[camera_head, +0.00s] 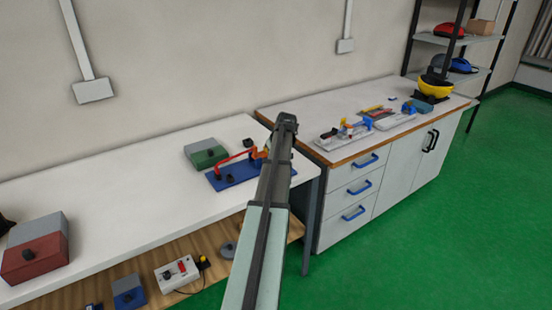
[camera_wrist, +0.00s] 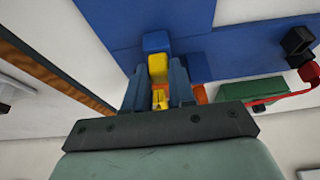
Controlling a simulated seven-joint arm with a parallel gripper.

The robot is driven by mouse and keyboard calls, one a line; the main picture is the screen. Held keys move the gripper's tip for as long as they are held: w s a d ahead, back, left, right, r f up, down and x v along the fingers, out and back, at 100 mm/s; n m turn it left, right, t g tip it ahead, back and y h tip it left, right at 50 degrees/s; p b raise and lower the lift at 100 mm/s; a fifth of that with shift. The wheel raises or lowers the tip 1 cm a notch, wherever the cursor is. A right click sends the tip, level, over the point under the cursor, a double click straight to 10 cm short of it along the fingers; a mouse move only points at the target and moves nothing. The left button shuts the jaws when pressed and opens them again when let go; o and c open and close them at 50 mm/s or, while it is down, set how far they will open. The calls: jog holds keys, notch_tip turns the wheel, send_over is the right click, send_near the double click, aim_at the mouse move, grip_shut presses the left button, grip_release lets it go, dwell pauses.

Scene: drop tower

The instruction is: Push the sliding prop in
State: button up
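The drop tower has a blue base (camera_head: 238,171) with a red bar (camera_head: 232,161) and orange parts (camera_head: 259,154), on the white bench. My gripper (camera_head: 285,122) is over its right end and hides part of it. In the wrist view, a yellow block (camera_wrist: 157,68) shows between my two fingers (camera_wrist: 160,88), with a blue block (camera_wrist: 157,42) just beyond it and orange (camera_wrist: 200,93) beside the right finger. The fingers are close to the yellow block's sides; I cannot tell if they touch it. I cannot tell which piece is the sliding prop.
A green and grey box (camera_head: 206,153) stands behind the blue base. A red and grey box (camera_head: 36,248) is at the left. A second bench (camera_head: 300,105) with drawers and several objects is at the right. The white bench (camera_head: 120,190) is clear between the boxes.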

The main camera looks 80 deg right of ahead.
jog(key=o, duration=0.4)
jog(key=shift+w+d, duration=0.1)
jog(key=shift+o, duration=0.2)
jog(key=v, duration=1.4)
